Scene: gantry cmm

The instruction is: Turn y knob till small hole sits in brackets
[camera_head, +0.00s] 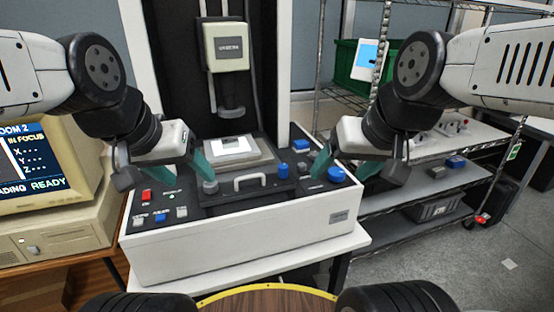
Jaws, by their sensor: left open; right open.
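The white measuring machine (290,235) stands in the middle of the head view with a dark control deck on top. Blue round knobs show on its right half: one at the front right (336,174), one near the middle (283,171) and one at the back (301,145). A grey knob (210,187) sits on the left half. I cannot read which is the y knob. My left gripper (200,170) is open above the deck's left side, near the grey knob. My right gripper (345,165) is open close around or just above the front-right blue knob; contact is unclear.
A monitor (30,165) on the left reads "IN FOCUS" and "READY"; its hole picture is mostly out of view. A stage (236,150) with a white plate lies under the optical head (227,47). Red and blue buttons are at front left. Wire shelving (440,185) stands at right.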

